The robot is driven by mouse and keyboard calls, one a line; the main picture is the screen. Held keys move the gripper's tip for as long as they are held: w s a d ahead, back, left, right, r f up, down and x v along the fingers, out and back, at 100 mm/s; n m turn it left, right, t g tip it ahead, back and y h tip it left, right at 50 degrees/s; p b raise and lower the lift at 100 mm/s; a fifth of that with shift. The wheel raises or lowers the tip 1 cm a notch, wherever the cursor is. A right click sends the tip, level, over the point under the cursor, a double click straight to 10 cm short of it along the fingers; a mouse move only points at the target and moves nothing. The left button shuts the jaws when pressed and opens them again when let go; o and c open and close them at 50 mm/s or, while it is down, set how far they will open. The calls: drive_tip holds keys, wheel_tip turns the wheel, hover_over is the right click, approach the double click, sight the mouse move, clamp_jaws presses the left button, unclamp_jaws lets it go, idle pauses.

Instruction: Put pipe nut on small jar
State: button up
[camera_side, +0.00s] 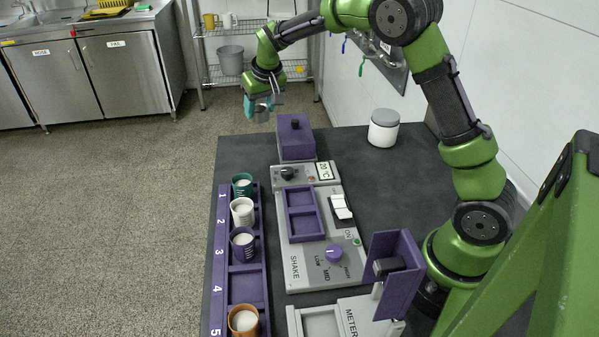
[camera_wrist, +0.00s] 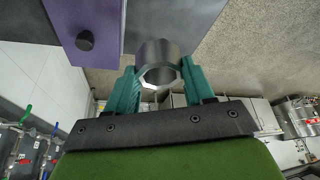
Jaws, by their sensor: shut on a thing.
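My gripper (camera_side: 261,103) is in the air beyond the far left corner of the dark table. Its teal fingers (camera_wrist: 160,75) are shut on the pipe nut, a grey metal ring (camera_wrist: 154,52) with a faceted opening, in the wrist view. In the side view the pipe nut (camera_side: 263,109) is small and partly hidden between the fingers.
A purple box with a black knob (camera_side: 296,142) stands near the gripper. It also shows in the wrist view (camera_wrist: 93,22). A shaker panel (camera_side: 302,275), a purple rack with several mugs (camera_side: 222,262) and a meter (camera_side: 355,318) fill the front. Table around the jar is clear.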

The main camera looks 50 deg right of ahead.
drive_tip(key=s+d+r+m+h, duration=0.1)
drive_tip(key=s+d+r+m, duration=0.3)
drive_tip(key=s+d, duration=0.5)
drive_tip(key=s+d+f+m+g+h, duration=0.1)
drive_tip(key=s+d+f+m+g, duration=0.15)
drive_tip(key=s+d+m, duration=0.6)
drive_tip(key=s+d+f+m+g+h, duration=0.1)
drive_tip(key=s+m+g, duration=0.4)
drive_tip(key=s, duration=0.9)
drive_tip(key=m+t, duration=0.1)
approach(389, 113)
drive_tip(key=shift+s+d+f, duration=0.3)
drive_tip(key=shift+s+d, duration=0.05)
drive_tip(key=shift+d, duration=0.15)
drive_tip(key=shift+s+d+f, duration=0.25)
drive_tip(key=shift+s+d, duration=0.1)
drive_tip(key=shift+d, duration=0.15)
drive_tip(key=shift+w+d+f, duration=0.1)
drive_tip(key=shift+f, duration=1.65)
